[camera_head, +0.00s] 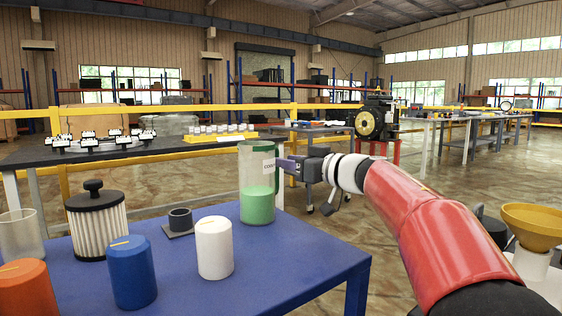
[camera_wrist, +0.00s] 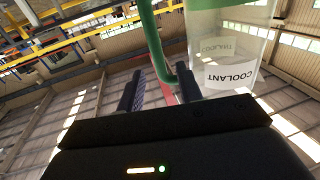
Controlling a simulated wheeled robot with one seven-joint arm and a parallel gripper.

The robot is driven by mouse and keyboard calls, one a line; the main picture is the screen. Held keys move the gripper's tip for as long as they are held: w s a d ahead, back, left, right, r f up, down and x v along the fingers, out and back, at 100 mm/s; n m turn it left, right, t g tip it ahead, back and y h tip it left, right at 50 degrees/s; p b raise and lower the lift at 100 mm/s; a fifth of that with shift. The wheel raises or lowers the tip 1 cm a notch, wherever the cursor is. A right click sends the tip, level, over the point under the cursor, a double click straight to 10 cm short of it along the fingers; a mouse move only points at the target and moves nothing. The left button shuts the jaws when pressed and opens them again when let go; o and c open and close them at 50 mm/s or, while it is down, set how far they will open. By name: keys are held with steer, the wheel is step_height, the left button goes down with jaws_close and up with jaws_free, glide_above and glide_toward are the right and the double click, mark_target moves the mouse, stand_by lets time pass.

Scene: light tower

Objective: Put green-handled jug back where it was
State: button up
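The jug (camera_head: 257,206) is a clear cylinder with green liquid in its lower part and a "COOLANT" label. It stands upright on the blue table (camera_head: 300,262), near the far edge. In the wrist view the jug (camera_wrist: 228,50) is upside down at the right, with its green handle (camera_wrist: 153,42). My gripper (camera_head: 287,167) is at the jug's right side, at handle height. In the wrist view its two fingers (camera_wrist: 160,90) stand apart, with the handle running between them, closer to the right finger. A gap shows beside the handle.
A white cylinder (camera_head: 214,250), a blue cylinder (camera_head: 131,275) and an orange cylinder (camera_head: 28,290) stand in front. A dark ring on a plate (camera_head: 180,222), a ribbed filter (camera_head: 97,225) and a clear beaker (camera_head: 20,236) are to the left. The table's right part is clear.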

steer(key=v, duration=0.8)
steer(key=shift+s+d, duration=0.15)
steer(key=shift+d, duration=0.05)
